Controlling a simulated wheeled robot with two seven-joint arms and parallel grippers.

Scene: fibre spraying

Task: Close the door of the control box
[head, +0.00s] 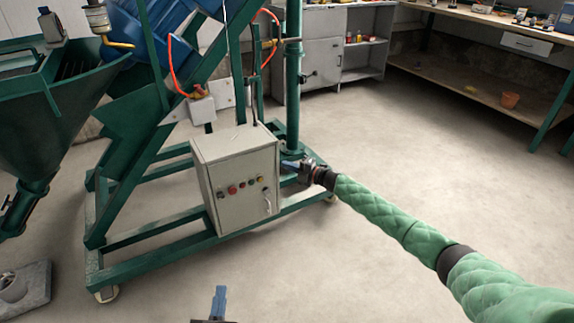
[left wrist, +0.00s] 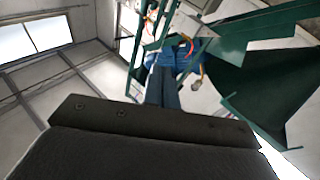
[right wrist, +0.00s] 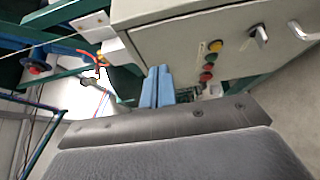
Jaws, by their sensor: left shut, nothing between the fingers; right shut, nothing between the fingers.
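The control box (head: 236,160) is a light grey cabinet mounted on the green machine frame. Its door (head: 243,205) faces front, with coloured buttons and a handle, and looks flush or nearly flush with the box; I cannot tell whether it is fully shut. The door's buttons and handle also show in the right wrist view (right wrist: 230,40). My right gripper (head: 289,165) is shut and empty beside the box's right edge; whether it touches is unclear. My left gripper (head: 219,292) is shut and empty at the bottom of the head view, apart from the box.
The green frame (head: 150,237) stands around and below the box, with a hopper (head: 42,105) at the left. A grey cabinet (head: 308,70) and a workbench (head: 480,30) stand at the back. The floor (head: 400,140) is open on the right.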

